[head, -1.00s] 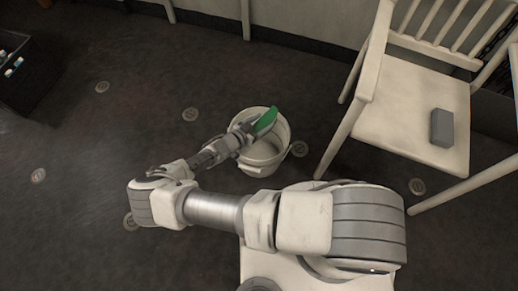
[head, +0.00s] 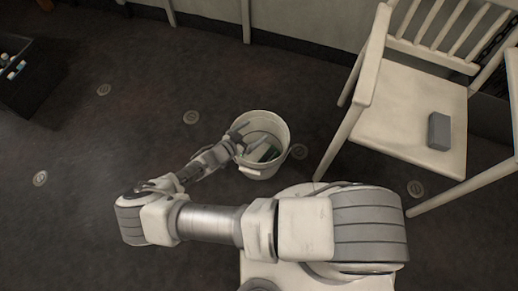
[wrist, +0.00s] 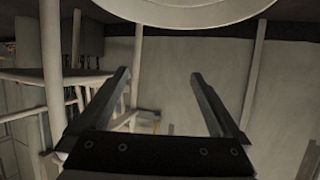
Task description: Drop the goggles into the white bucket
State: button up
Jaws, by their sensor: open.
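The white bucket (head: 280,128) stands on the dark floor in the middle of the head view. A dark green piece (head: 272,153), which looks like the goggles, shows low inside it, partly hidden. My gripper (head: 249,137) is at the left side of the bucket's mouth, with its fingers over the opening. In the wrist view my gripper (wrist: 160,78) is open, with nothing between its fingers. A pale curved rim (wrist: 185,12), apparently the bucket, crosses the top of that view. The goggles do not show there.
A white chair (head: 410,110) with a grey block (head: 439,131) on its seat stands right of the bucket. A dark bin (head: 30,80) with small items is at the far left. Flat round discs (head: 190,117) dot the floor. The floor left of the bucket is clear.

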jog(key=p+v, duration=0.2)
jog(key=v, duration=1)
